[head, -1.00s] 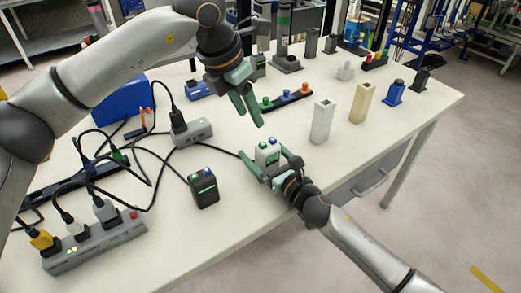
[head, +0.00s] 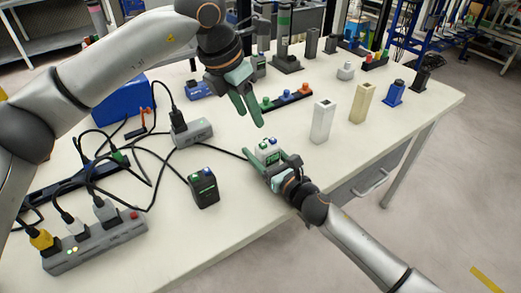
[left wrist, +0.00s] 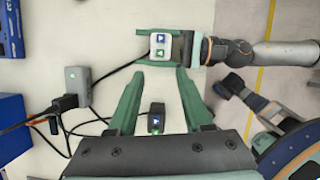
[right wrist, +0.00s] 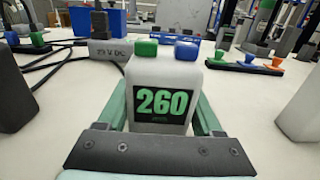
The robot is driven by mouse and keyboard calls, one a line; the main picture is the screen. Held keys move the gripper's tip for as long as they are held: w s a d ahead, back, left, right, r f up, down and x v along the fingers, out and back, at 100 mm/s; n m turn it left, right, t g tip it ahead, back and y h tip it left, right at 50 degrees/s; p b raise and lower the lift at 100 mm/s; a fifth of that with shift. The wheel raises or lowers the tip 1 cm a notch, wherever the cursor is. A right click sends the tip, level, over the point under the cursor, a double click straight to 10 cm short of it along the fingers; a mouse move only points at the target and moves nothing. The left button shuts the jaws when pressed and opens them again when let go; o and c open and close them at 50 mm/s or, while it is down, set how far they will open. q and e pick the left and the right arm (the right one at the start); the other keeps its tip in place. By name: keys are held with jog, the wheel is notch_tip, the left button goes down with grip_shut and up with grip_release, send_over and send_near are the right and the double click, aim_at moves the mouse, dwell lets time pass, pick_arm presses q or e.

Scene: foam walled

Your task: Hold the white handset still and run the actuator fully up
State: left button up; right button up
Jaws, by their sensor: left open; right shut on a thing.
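The white handset (head: 268,148) stands upright on the table with a green and a blue button on top. Its display reads 260 in green in the right wrist view (right wrist: 163,100). My right gripper (head: 265,157) is shut on the handset, one finger on each side. My left gripper (head: 250,118) is open and empty, above and behind the handset. In the left wrist view the handset (left wrist: 160,45) lies beyond the open left fingertips, its buttons facing up. A white column (head: 322,122) and a beige column (head: 361,103) stand to the right; which one is the actuator I cannot tell.
A black handset (head: 204,188) stands left of the white one. A grey power box (head: 193,133), a power strip (head: 95,244) and loose cables fill the left. A strip with coloured knobs (head: 287,101) lies behind. The table's front edge is close to my right gripper.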

pick_arm(q)
jog(key=shift+c, duration=0.2)
pick_arm(e)
jog(key=c, duration=0.4)
pick_arm(q)
grip_shut()
dwell(1.2)
